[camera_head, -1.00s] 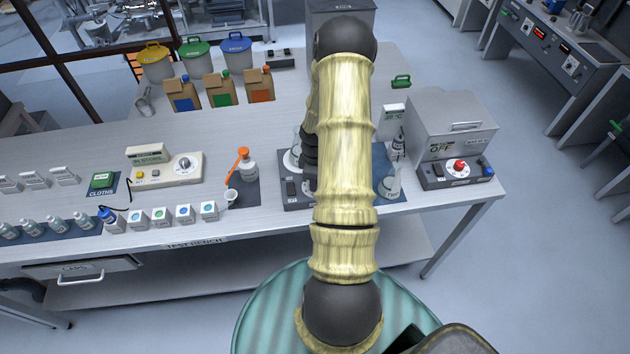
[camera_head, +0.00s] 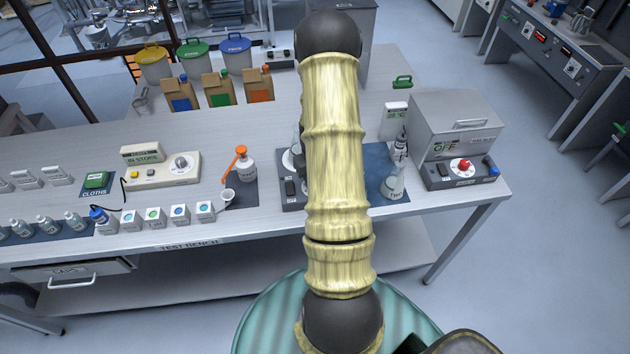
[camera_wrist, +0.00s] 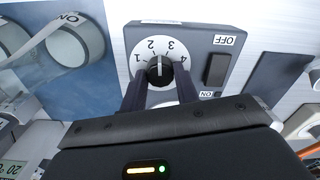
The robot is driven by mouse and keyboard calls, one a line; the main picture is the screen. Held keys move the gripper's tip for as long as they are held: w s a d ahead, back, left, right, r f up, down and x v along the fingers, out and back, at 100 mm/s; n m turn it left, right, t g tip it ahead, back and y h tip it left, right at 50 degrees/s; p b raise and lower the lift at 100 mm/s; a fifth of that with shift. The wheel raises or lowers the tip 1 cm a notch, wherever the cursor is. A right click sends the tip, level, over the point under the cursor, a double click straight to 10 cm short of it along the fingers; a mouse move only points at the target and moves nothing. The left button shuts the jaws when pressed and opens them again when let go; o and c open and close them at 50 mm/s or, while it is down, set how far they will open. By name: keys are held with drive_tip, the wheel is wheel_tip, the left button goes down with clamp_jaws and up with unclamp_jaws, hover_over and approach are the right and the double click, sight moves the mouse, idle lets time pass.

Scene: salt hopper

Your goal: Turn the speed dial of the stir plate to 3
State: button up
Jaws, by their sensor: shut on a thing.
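The stir plate (camera_head: 290,194) stands on the bench, largely hidden behind my arm in the head view. In the wrist view the grey stir plate panel (camera_wrist: 215,40) carries the speed dial (camera_wrist: 160,70), a black knob on a white scale with the numbers 1, 2, 3 and 4. The knob's white mark points up in the picture, between 2 and 3. My gripper (camera_wrist: 161,84) has one dark finger on each side of the knob and is shut on it. My gripper is hidden in the head view.
A black rocker switch (camera_wrist: 216,69) with OFF and ON labels sits right of the dial.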

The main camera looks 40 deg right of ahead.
drive_tip(key=m+b, duration=0.1)
drive_tip(key=m, duration=0.4)
drive_tip(key=shift+w+b, duration=0.15)
drive_tip(key=shift+b, duration=0.15)
drive_tip(key=shift+r, duration=0.1)
drive_tip(key=shift+d, duration=0.1)
drive_tip(key=o, duration=1)
drive_tip(key=shift+c, duration=0.2)
wheel_tip(320, 180, up, 17)
drive_tip(key=b, duration=0.3)
drive_tip(key=shift+r, duration=0.15)
